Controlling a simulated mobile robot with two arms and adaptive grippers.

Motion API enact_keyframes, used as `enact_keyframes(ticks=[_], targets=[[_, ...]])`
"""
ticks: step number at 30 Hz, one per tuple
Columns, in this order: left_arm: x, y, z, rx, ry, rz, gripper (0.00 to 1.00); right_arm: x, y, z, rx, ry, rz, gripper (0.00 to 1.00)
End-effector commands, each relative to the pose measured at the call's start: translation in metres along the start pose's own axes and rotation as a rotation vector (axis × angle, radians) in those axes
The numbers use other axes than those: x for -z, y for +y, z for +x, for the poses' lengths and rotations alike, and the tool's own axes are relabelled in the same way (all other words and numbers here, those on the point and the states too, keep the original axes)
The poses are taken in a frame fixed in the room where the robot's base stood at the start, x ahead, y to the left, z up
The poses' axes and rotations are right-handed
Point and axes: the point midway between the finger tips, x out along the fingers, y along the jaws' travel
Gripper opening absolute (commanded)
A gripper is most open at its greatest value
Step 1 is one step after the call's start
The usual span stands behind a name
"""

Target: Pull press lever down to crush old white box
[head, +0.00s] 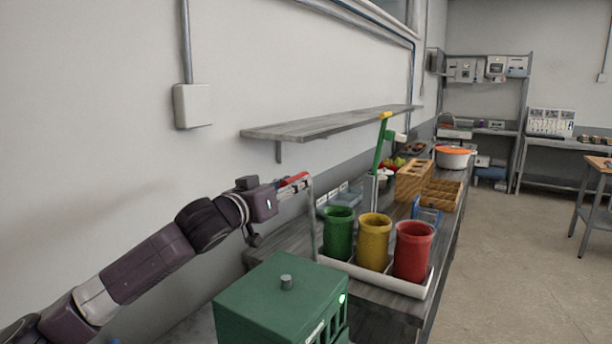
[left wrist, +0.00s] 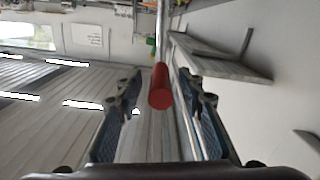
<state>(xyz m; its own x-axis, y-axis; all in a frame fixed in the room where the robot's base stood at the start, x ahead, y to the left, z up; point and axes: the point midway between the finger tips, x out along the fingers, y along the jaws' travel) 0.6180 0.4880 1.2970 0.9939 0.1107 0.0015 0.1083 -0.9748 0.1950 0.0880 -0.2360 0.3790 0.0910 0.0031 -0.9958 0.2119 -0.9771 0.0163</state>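The press lever has a red handle (head: 294,179) on a grey bent bar (head: 313,222) that drops behind the dark green box-shaped unit (head: 283,290). My left gripper (head: 291,186) comes in from the left at the handle's height. In the left wrist view, the red handle (left wrist: 160,86) shows between the two spread fingers of my left gripper (left wrist: 160,82), with gaps on both sides. The gripper is open and holds nothing. I cannot make out the old white box in either view. My right gripper is not in view.
Green (head: 339,233), yellow (head: 374,242) and red (head: 413,251) cups stand in a white tray (head: 388,284) right of the lever. A grey shelf (head: 330,124) juts from the wall above. A green-handled device (head: 381,145) and wooden racks (head: 415,180) stand farther along the bench.

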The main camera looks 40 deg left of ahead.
Motion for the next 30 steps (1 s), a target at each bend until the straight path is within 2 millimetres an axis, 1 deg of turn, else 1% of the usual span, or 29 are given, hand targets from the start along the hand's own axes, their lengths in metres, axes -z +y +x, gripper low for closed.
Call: enact_keyframes(ticks=[1,3,12,16,21,29,30], targets=[[0.005,0.001,0.005,0.0,0.002,0.001,0.36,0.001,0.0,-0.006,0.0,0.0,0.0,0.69],[0.006,0.0,0.011,0.001,0.003,-0.002,0.36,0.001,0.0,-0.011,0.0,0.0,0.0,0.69],[0.004,0.0,0.042,0.001,0.002,-0.004,0.36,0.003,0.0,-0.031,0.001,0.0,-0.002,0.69],[0.003,-0.001,0.052,0.001,0.001,-0.002,0.36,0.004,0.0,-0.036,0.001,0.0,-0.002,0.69],[0.001,0.0,0.059,-0.001,0.0,0.0,0.36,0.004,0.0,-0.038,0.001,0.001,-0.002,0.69],[-0.001,0.0,0.059,-0.001,-0.001,0.001,0.36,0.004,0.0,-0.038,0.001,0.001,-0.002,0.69],[-0.001,0.0,0.059,-0.001,-0.001,0.001,0.34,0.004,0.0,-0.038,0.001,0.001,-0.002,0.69]])
